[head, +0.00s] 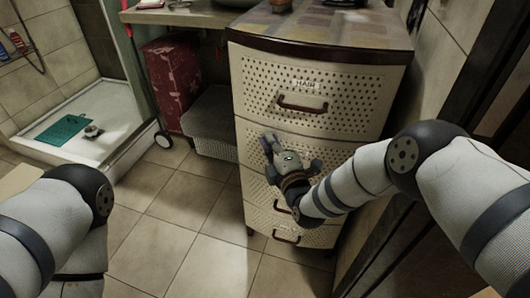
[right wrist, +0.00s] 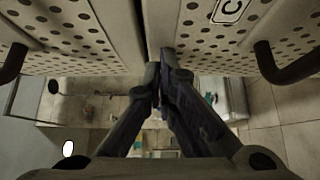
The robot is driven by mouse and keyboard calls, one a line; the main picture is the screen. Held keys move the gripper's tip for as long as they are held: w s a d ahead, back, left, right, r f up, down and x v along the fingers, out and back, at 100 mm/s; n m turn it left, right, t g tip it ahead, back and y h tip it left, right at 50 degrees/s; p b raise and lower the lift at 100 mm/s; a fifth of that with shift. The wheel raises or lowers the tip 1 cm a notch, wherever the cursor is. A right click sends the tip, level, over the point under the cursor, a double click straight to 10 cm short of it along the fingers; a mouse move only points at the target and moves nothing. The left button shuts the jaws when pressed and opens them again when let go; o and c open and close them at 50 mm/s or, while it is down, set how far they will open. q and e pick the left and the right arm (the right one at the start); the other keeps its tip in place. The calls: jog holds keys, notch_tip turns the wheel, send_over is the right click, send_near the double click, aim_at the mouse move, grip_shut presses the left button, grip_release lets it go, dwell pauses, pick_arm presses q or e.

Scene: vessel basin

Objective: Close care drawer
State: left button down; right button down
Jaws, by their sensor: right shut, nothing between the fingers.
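The drawer whose label begins with C (right wrist: 215,50) shows in the right wrist view with its dark handle (right wrist: 285,66); the rest of the label is cut off. In the head view the second drawer front (head: 250,152) of the cream perforated cabinet is partly hidden behind my right gripper (head: 270,145). That gripper also shows in the right wrist view (right wrist: 160,72), shut and empty, with its fingertips close to the seam between two drawer fronts. I cannot tell whether they touch, or how far the drawer stands out. My left gripper is not in view.
The top drawer (head: 300,92), labelled HAIR, appears closed. Lower drawers stand below, with a red handle (head: 285,237) at the bottom. The tiled floor (head: 185,215) in front is clear.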

jog(key=shift+w+d+r, duration=0.1)
jog(key=shift+d+r, duration=0.05)
jog(key=shift+r, duration=0.15)
